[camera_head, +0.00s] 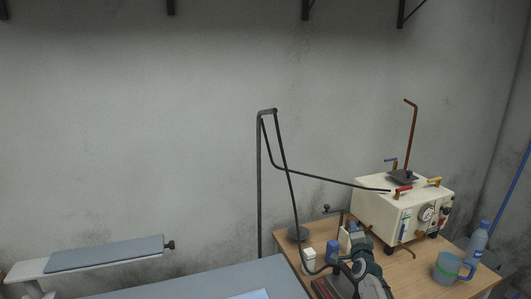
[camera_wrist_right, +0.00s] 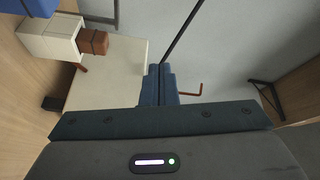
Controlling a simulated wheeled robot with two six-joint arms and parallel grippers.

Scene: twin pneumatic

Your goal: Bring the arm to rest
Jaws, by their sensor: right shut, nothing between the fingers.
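My right gripper (camera_head: 358,240) is at the lower right of the head view, over the wooden table in front of the white pneumatic box (camera_head: 372,206). It is dark blue-green. In the right wrist view its fingers (camera_wrist_right: 160,84) are together with nothing held between them. The white box also shows behind the fingers in that view (camera_wrist_right: 112,75); I see no clear contact. The box carries blue, red and yellow levers, a round gauge (camera_head: 427,213) and a bent brown rod (camera_head: 412,135). My left gripper is not in view.
A tall dark stand (camera_head: 259,190) and black tubing rise left of the box. A blue mug (camera_head: 447,267) and a bottle (camera_head: 478,240) stand on the table (camera_head: 415,270) at right. A small white block (camera_head: 308,258) is near its left edge. A grey padded surface (camera_head: 105,254) lies at left.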

